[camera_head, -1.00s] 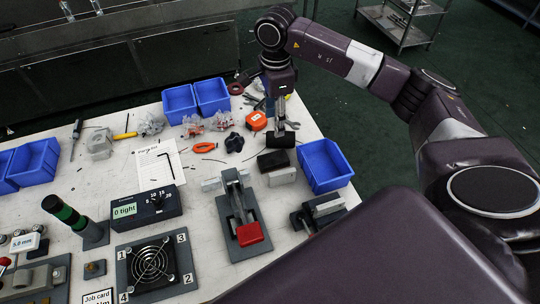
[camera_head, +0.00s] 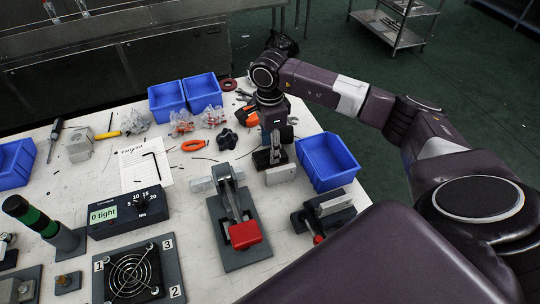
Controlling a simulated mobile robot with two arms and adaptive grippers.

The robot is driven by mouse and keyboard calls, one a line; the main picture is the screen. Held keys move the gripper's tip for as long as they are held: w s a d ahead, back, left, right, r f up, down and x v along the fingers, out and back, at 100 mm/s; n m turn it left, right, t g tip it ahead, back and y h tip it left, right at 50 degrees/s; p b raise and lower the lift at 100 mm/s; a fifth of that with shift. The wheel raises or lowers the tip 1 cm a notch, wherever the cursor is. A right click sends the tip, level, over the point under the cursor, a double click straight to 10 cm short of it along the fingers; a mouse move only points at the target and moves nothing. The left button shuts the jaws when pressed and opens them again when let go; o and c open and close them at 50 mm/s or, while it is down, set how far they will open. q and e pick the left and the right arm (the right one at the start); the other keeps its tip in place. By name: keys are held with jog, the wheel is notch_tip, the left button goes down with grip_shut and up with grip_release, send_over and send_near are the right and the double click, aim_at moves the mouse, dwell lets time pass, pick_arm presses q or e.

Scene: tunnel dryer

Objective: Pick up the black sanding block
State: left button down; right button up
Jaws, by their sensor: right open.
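The black sanding block (camera_head: 262,160) lies on the white table, just behind a light grey block (camera_head: 281,174). My right gripper (camera_head: 274,155) points down at the black block, with its fingers at or just above it. The fingers overlap the block in the picture, so part of it is hidden and contact cannot be told. The right gripper is open. My left gripper is not in view.
A blue bin (camera_head: 327,162) stands close to the right of the gripper. A red-handled toggle clamp (camera_head: 245,235) is in front, and a dark clamp fixture (camera_head: 324,213) is at front right. A black knob (camera_head: 227,139) and orange tape measure (camera_head: 247,116) lie nearby.

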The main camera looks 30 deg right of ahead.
jog(key=shift+f, duration=1.3)
jog(key=c, duration=0.8)
jog(key=shift+r, duration=0.15)
notch_tip(320, 180, up, 20)
jog(key=shift+f+b, duration=0.1)
jog(key=shift+b, duration=0.85)
